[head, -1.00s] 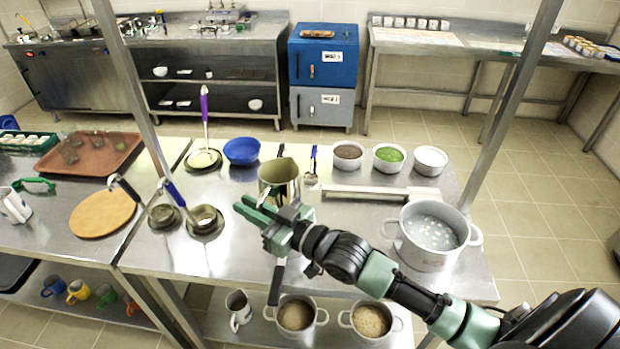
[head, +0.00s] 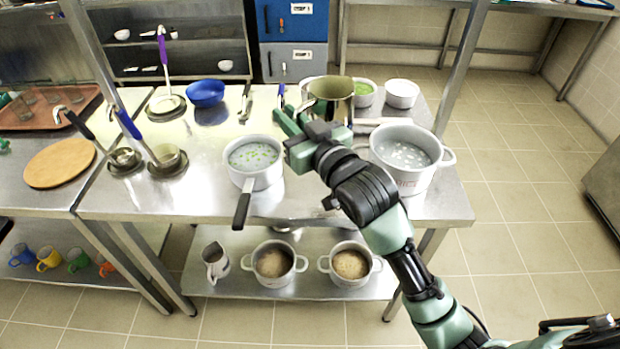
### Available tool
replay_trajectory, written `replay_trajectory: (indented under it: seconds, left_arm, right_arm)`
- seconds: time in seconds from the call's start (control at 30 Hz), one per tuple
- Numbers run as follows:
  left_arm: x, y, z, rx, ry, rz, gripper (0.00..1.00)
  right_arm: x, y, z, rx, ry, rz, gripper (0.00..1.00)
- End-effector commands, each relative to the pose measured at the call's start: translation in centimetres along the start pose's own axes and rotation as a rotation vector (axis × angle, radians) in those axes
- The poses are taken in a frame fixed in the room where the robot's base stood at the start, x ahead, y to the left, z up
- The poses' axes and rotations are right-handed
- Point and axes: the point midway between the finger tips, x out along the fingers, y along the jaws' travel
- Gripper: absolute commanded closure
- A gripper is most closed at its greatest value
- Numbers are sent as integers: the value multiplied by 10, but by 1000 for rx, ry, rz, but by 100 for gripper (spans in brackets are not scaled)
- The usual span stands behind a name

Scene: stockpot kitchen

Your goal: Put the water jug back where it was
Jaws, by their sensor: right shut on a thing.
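The water jug (head: 331,100), an olive-grey metal vessel with a wide mouth, is in the upper middle of the head view. My right gripper (head: 292,122) is at its near left side and shut on it; the grip itself is partly hidden by the gripper. The jug appears upright and above the counter (head: 320,205), in front of the row of small bowls. Its base is hidden behind my right arm and gripper. My left gripper is not in view.
A saucepan (head: 253,180) of greenish liquid is left of my right gripper. A big white stockpot (head: 405,175) stands to the right. Ladles in holders (head: 168,165) and a blue bowl (head: 206,93) are left. A green-filled bowl (head: 364,93) and white bowl (head: 402,94) are behind.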

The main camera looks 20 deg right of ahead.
Motion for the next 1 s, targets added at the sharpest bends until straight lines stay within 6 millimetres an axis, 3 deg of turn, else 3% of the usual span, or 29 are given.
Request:
replay_trajectory:
  seconds: [0.03,0.3,0.57,0.8,1.0]
  left_arm:
    - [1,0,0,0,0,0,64]
    - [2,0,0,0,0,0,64]
    - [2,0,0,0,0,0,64]
    - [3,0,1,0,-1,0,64]
    - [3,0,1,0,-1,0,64]
  right_arm:
    - [-1,0,16,-1,-4,1,100]
    - [-1,0,84,-3,-2,1,100]
    - [0,0,110,-3,3,0,100]
    - [-1,0,144,-3,1,0,100]
    - [-1,0,150,-3,6,-1,100]
